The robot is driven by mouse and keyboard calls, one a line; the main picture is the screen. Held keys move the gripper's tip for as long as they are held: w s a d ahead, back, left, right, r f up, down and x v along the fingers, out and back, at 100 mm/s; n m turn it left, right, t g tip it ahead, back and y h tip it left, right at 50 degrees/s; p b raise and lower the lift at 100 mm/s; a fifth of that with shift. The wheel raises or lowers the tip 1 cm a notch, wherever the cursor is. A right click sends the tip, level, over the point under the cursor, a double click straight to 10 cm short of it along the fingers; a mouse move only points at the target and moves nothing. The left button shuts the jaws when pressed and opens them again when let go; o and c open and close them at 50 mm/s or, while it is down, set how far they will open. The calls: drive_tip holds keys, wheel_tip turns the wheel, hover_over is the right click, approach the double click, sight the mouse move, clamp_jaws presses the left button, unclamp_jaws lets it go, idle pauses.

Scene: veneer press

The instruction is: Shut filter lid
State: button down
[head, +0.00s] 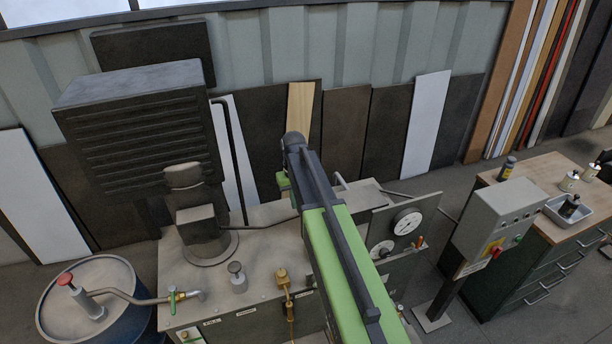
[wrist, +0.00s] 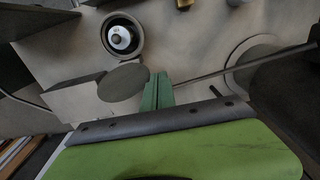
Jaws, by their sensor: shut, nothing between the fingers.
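In the wrist view, a round filter opening (wrist: 122,38) has a dark rim and a white-centred part inside. A flat grey disc, which looks like the filter lid (wrist: 123,82), stands off the opening just below it, so the opening is uncovered. My gripper (wrist: 160,78) is shut and empty, its green fingertips beside the right edge of the lid. I cannot tell whether they touch it. In the head view, my green and black arm reaches over the machine top, and my gripper (head: 283,181) shows only in part at its far end. The filter and lid are hidden there.
The machine top (head: 262,216) carries a dark pump-like unit (head: 198,222), a brass valve (head: 283,282) and a small knob (head: 237,275). A gauge panel (head: 398,228) stands right of my arm. A thin rod (wrist: 240,66) runs right of the fingers in the wrist view.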

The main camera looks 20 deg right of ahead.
drive_tip(key=w+d+r+p, duration=0.2)
drive_tip(key=w+d+r, duration=0.15)
drive_tip(key=w, duration=0.45)
drive_tip(key=w+d+r+p, duration=0.2)
drive_tip(key=w+d, duration=0.3)
drive_tip(key=w, duration=0.2)
wheel_tip(320, 180, down, 12)
drive_tip(key=b, duration=1.2)
drive_tip(key=s+r+p, duration=0.2)
drive_tip(key=s+r, duration=0.1)
drive_tip(key=shift+s+p, duration=0.1)
drive_tip(key=shift+p, duration=0.25)
drive_tip(key=shift+s+r, duration=0.1)
drive_tip(key=shift+s, duration=0.25)
drive_tip(key=shift+w, duration=0.1)
